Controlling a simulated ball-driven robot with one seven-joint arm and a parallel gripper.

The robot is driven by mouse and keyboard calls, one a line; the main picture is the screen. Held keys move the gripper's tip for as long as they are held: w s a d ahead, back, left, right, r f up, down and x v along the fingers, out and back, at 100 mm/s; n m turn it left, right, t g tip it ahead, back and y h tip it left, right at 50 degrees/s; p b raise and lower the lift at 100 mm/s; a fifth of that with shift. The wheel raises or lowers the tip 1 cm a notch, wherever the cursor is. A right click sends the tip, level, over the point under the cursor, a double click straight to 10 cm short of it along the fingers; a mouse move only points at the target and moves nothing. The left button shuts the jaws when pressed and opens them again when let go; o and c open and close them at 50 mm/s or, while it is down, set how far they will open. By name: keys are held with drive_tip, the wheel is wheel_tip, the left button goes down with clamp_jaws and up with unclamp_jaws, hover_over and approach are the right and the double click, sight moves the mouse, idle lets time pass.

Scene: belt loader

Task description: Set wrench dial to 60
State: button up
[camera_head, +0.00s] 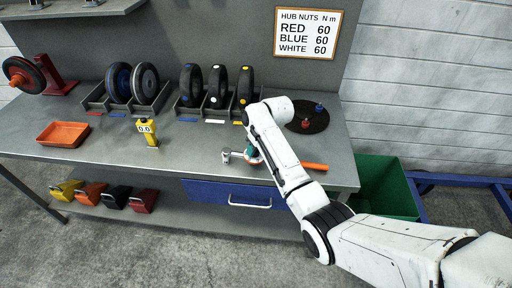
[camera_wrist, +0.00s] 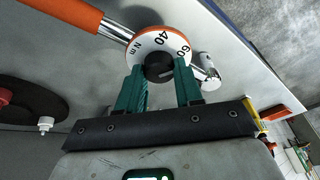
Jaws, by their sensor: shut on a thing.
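The torque wrench lies on the bench, its orange handle (camera_head: 313,166) right of my gripper (camera_head: 251,152) and its metal head (camera_head: 227,156) to the left. In the wrist view the wrench dial (camera_wrist: 143,46) is a white face with an orange rim, marked 40, 60 and N m. My gripper (camera_wrist: 160,72) has its green fingers on either side of the dial's black knob (camera_wrist: 159,66) and is shut on it. A pale line shows on the knob, but I cannot tell exactly which number it marks. My arm partly hides the wrench in the head view.
A wall sign (camera_head: 308,33) reads red 60, blue 60, white 60. A yellow gauge (camera_head: 148,134) showing 0.0 and an orange tray (camera_head: 63,134) stand left. Wheels in racks (camera_head: 187,112) line the back. A dark turntable (camera_head: 314,118) is behind my arm; a green bin (camera_head: 385,185) is right.

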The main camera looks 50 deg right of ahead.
drive_tip(key=o, duration=1)
drive_tip(key=shift+o, duration=0.2)
drive_tip(key=b+v, duration=0.1)
drive_tip(key=v, duration=0.9)
drive_tip(key=shift+r, duration=0.4)
drive_tip(key=shift+s+f, duration=0.1)
drive_tip(key=shift+s, duration=0.1)
